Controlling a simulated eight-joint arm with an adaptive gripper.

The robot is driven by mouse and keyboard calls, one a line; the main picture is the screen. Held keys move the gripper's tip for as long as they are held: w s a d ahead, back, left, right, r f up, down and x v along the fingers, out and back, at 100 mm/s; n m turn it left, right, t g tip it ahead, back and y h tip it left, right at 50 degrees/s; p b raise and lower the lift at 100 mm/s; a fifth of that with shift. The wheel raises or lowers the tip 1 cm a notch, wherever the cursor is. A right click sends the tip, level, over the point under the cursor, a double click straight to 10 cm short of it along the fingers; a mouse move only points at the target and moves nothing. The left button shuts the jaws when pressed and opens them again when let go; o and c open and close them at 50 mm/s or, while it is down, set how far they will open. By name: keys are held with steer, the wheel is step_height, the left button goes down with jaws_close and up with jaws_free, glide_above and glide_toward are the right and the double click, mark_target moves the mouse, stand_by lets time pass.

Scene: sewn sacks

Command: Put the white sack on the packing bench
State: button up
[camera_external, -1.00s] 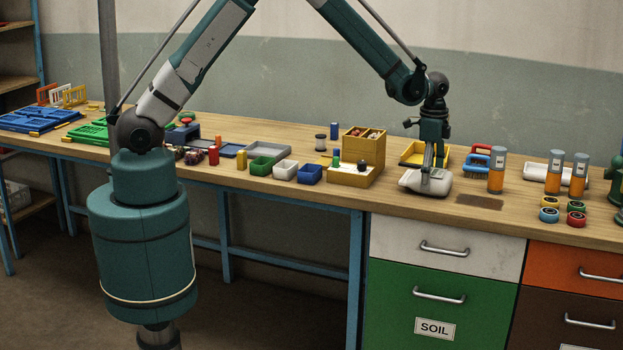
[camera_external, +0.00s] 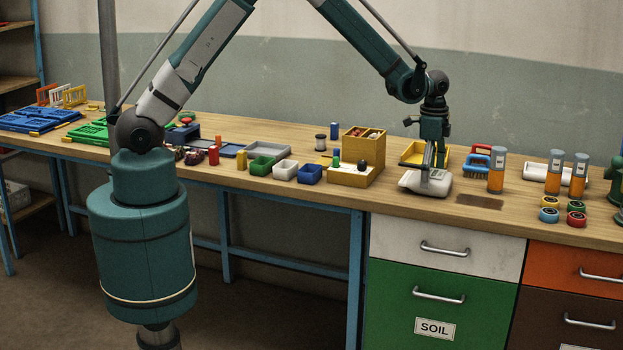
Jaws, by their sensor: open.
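A white, low, rounded sack (camera_external: 412,183) lies on the wooden packing bench (camera_external: 480,215), near its front edge above the drawers. My gripper (camera_external: 433,178) points straight down at the sack, its fingers at the sack's upper side. The jaws are open. The fingertips overlap the sack in the picture, and I cannot tell whether they touch it.
A yellow tray (camera_external: 411,152) lies behind the sack. A brown patch (camera_external: 479,201) of bench in front right is clear.

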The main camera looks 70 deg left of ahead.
step_height(320, 180, up, 11)
steer(key=shift+r, duration=0.2)
stand_by(0.4)
steer(key=shift+r, duration=0.1)
stand_by(0.5)
steer(key=s+a+r+n+t, duration=0.3)
steer(key=s+r+n, duration=0.1)
steer(key=s+r, duration=1.55)
steer(key=s+a+f+n+t, duration=0.1)
steer(key=s+n+t, duration=0.1)
steer(key=s, duration=1.1)
steer(key=s+a+f+n+t, duration=0.1)
steer(key=s+n+t, duration=0.1)
steer(key=s, duration=1.1)
steer(key=shift+s+a+f+n, duration=0.3)
steer(key=shift+a+f+n, duration=0.05)
steer(key=shift+n, duration=0.15)
